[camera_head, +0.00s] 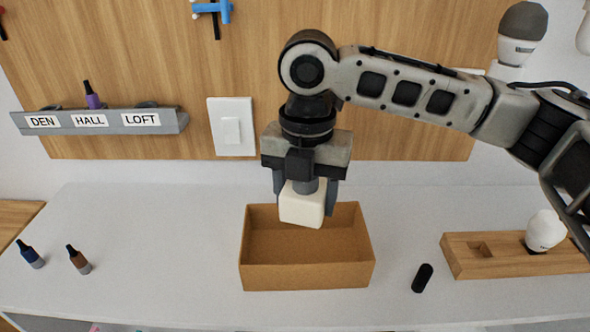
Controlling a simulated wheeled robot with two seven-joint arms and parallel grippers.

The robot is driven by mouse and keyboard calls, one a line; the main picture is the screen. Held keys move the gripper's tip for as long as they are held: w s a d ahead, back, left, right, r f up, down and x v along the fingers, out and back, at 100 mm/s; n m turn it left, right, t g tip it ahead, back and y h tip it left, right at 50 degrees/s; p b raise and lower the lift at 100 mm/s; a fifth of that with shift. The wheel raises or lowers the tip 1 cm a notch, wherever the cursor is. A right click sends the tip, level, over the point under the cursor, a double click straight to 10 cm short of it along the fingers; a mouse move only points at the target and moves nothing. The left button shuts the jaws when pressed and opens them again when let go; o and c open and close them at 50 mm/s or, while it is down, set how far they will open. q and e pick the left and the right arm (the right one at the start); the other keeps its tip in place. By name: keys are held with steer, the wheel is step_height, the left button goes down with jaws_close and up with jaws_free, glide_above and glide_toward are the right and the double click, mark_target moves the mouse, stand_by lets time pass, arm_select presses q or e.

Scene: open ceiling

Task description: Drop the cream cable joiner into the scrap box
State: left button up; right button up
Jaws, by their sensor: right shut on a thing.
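The cream cable joiner (302,207) is a small pale block held between the fingers of my right gripper (305,193). The gripper points down and is shut on it. The joiner hangs over the back part of the scrap box (306,277), an open brown box on the white worktop. The joiner's lower end covers part of the box's back rim; its exact height above the box is hard to tell. The visible part of the box floor is bare. My left gripper does not show.
A black cylinder (422,278) lies right of the box, near a wooden block (470,264) holding a white bulb (545,231). Blue (30,254) and brown (78,260) small bottle-like pieces lie at left. A labelled rack (100,121) and white switch (232,127) are on the back panel.

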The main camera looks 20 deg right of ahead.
steer(key=shift+s+f+b, duration=0.2)
steer(key=shift+f+b, duration=0.15)
steer(key=shift+b, duration=0.1)
steer(key=shift+s+f+b, duration=0.1)
steer(key=shift+f+b, duration=0.25)
steer(key=shift+b, duration=0.05)
steer(key=shift+f+b, duration=0.8)
steer(key=shift+b, duration=0.15)
steer(key=shift+f, duration=0.9)
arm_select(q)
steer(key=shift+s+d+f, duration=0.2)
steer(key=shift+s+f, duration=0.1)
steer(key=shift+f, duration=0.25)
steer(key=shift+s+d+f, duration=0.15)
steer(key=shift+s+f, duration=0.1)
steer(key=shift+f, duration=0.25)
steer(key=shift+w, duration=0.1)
arm_select(e)
steer(key=o, duration=1.1)
steer(key=shift+c, duration=0.2)
